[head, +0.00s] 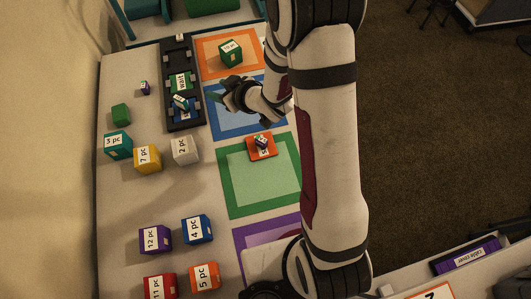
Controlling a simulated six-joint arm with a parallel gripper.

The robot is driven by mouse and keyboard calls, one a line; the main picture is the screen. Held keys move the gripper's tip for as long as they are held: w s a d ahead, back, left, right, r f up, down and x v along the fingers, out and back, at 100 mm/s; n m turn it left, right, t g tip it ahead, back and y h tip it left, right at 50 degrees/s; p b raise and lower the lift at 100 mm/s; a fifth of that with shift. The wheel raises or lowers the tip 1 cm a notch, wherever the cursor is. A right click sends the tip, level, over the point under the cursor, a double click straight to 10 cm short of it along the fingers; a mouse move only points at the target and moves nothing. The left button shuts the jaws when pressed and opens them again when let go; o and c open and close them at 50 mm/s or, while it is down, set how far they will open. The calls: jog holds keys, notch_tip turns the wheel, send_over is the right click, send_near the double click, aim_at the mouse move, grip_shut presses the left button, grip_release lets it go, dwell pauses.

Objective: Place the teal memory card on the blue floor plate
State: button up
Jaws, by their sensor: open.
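The blue floor plate (222,123) lies in the middle of the row of coloured plates, partly hidden by my wrist. My gripper (225,93) is open over its upper left part, and I see nothing held. I cannot surely pick out the teal memory card. A small teal and white piece (180,101) sits on or against a blue card (184,112) in the black rack (171,60), left of my gripper. It is too small to identify.
A green block (231,56) stands on the orange plate (205,66). An orange card (262,154) with a small piece on it lies on the green plate (228,199). Several numbered cubes, including a yellow cube (147,160), stand at left. My arm hides the plates' right side.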

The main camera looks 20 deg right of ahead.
jog(key=s+d+r+m+g+h, duration=0.3)
jog(key=s+d+r+m+h, duration=0.3)
jog(key=d, duration=0.3)
jog(key=s+a+r+m+g, duration=0.1)
jog(key=s+r+m+g, duration=0.1)
jog(key=s, duration=0.6)
jog(key=s+a+r+m+g+y, duration=0.1)
jog(key=s+r+m+g, duration=0.1)
jog(key=s, duration=0.7)
jog(key=s+a+r+m+g+y, duration=0.1)
jog(key=s+r+m+g, duration=0.1)
jog(key=s, duration=0.7)
jog(key=shift+a+r+g, duration=0.2)
jog(key=shift+a+g, duration=0.05)
jog(key=shift+g, duration=0.15)
